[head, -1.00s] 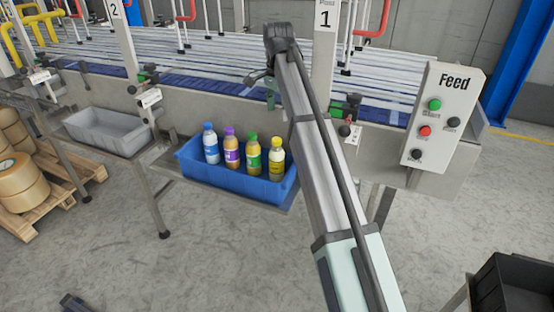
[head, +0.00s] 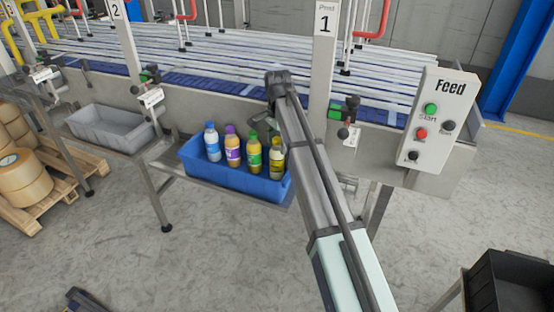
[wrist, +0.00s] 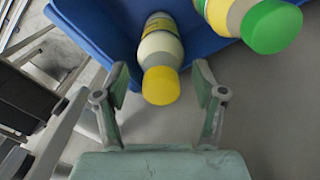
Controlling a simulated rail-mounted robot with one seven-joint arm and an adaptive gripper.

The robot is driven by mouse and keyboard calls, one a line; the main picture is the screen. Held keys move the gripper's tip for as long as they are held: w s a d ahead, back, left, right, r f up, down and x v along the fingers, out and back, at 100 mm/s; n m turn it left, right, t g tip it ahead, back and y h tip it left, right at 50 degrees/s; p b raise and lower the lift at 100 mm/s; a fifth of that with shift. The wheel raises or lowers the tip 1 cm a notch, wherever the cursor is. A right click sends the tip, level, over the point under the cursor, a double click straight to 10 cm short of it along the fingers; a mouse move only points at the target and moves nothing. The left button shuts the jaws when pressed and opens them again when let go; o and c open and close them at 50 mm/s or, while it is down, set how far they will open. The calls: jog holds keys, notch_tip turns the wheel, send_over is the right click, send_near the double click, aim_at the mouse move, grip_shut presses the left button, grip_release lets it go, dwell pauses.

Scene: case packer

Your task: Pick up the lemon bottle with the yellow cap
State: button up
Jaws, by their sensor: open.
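The lemon bottle with the yellow cap (head: 277,158) stands at the right end of the row in the blue crate (head: 207,178). In the wrist view its yellow cap (wrist: 161,86) lies just beyond the gap between the fingertips. My gripper (wrist: 160,82) is open and empty, with one finger to each side of the cap. In the head view my gripper is mostly hidden behind my arm, close above the crate's right end. A green-capped bottle (head: 254,153) stands just left of the lemon bottle; its green cap (wrist: 272,27) shows at the upper right in the wrist view.
Purple-capped (head: 232,147) and blue-capped (head: 212,142) bottles fill the crate's left part. The conveyor frame (head: 200,98) runs behind the crate. A Feed panel (head: 436,120) stands right, an empty grey tray (head: 108,130) left, and a black bin (head: 515,290) lower right.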

aim_at(277, 152)
jog(key=shift+a+f+p, duration=0.15)
jog(key=shift+f+p, duration=0.7)
jog(key=shift+f, duration=1.4)
jog(key=c, duration=1.1)
jog(key=shift+r, duration=0.1)
jog(key=shift+c, duration=0.2)
